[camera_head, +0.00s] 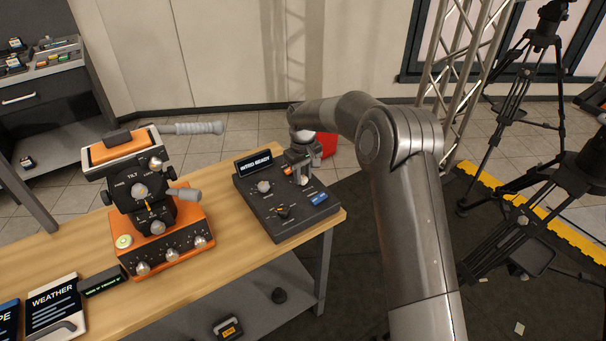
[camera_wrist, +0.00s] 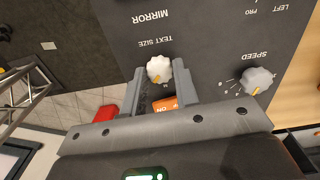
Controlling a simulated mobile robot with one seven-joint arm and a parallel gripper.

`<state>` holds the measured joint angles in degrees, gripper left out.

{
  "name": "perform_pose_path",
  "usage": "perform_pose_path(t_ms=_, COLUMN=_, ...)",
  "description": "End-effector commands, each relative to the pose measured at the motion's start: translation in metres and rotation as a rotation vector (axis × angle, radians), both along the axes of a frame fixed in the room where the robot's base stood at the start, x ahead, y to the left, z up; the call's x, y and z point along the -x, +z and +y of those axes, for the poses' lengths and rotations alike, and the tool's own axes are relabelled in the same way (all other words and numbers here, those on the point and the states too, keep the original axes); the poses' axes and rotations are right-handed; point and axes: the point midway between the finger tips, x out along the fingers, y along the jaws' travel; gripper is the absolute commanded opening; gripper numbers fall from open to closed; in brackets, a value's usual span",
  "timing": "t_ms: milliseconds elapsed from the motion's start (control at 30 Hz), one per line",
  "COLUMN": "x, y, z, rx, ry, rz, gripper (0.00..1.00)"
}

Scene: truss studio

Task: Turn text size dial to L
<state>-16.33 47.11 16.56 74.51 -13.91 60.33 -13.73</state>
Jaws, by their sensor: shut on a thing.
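The text size dial (camera_wrist: 159,68) is a white, fluted knob with a yellow pointer mark. It sits on the dark control panel (camera_head: 283,228), beside the TEXT SIZE label, which reads upside down in the wrist view. My gripper (camera_wrist: 161,76) is shut on the dial, one finger on each side. The yellow mark points toward my palm, down in the wrist view. The small letters around the dial are mostly hidden or too small to read.
An orange camera-head unit (camera_head: 168,245) stands on the wooden table to the left. A red object (camera_head: 327,144) is behind my gripper. Tripods and a truss stand at right.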

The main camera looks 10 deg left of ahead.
Motion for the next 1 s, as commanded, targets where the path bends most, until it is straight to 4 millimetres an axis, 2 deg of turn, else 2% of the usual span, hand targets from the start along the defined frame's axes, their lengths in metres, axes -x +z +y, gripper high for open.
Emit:
perform_pose_path(t_ms=233, x=-0.0003, y=0.0005, z=0.0002, rx=0.000, ry=-0.065, rz=-0.001, gripper=0.05)
perform_pose_path(t_ms=700, x=-0.0005, y=0.0004, z=0.0000, rx=0.000, ry=-0.077, rz=-0.001, gripper=0.05)
perform_pose_path(t_ms=733, x=-0.0005, y=0.0004, z=0.0000, rx=0.000, ry=-0.077, rz=-0.001, gripper=0.30)
perform_pose_path(t_ms=1000, x=-0.0002, y=0.0002, z=-0.0001, rx=-0.001, ry=-0.076, rz=-0.001, gripper=0.49)
